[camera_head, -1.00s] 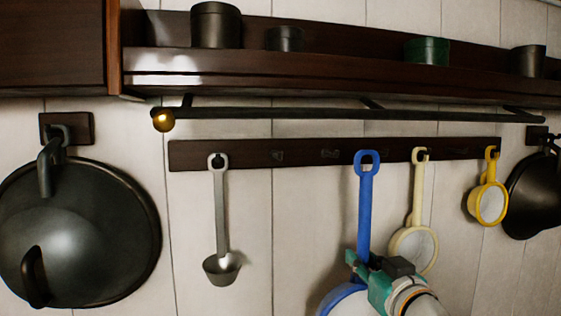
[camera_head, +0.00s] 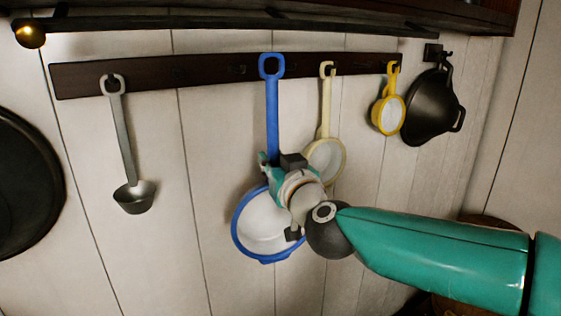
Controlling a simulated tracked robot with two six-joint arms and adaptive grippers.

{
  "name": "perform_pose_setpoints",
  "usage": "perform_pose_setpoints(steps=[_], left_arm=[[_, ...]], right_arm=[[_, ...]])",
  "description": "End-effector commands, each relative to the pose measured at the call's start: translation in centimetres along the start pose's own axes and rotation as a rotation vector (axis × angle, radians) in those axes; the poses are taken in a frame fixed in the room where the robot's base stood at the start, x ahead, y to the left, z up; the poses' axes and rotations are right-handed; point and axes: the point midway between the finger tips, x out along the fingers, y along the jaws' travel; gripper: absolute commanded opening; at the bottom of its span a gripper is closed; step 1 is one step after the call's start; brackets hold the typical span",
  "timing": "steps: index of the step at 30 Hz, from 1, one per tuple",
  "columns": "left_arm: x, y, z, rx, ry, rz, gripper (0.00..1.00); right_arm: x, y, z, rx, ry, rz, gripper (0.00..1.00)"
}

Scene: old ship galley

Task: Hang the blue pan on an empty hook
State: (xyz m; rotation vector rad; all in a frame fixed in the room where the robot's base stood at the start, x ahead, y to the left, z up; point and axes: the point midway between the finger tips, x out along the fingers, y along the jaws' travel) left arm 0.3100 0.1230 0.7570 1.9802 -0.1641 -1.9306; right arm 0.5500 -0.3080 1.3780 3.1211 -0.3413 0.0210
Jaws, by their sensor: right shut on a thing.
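The blue pan (camera_head: 272,115) hangs down upright, with its white inside and blue rim low in the view. My right gripper (camera_head: 278,168) is shut on the lower part of its blue handle, just above the bowl. The handle's ring lies over the dark hook rail (camera_head: 205,69), left of the cream pan. I cannot tell whether a hook passes through the ring. An empty hook (camera_head: 178,75) shows on the rail between the ladle and the blue pan; another small hook (camera_head: 240,70) shows just left of the ring. My left gripper is not in view.
A grey ladle (camera_head: 130,160) hangs at the left of the rail. A cream pan (camera_head: 325,115) and a small yellow pan (camera_head: 389,110) hang to the right. A black wok (camera_head: 432,105) hangs beyond them. A dark bar (camera_head: 230,22) and shelf run above the rail.

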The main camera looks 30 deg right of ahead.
Motion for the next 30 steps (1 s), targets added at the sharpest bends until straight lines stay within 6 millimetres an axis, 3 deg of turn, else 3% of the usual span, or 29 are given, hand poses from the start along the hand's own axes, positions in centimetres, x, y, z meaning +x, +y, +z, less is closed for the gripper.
perform_pose_setpoints(steps=[18,22,30], left_arm=[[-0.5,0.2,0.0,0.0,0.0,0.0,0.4],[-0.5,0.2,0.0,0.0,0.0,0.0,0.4],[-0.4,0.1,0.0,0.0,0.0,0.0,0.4]], right_arm=[[-0.3,-11.5,0.9,0.003,0.014,-0.135,0.0],[-0.5,-12.6,0.8,0.004,0.017,-0.155,0.0],[0.1,-12.9,0.8,0.004,0.018,-0.159,0.0]])
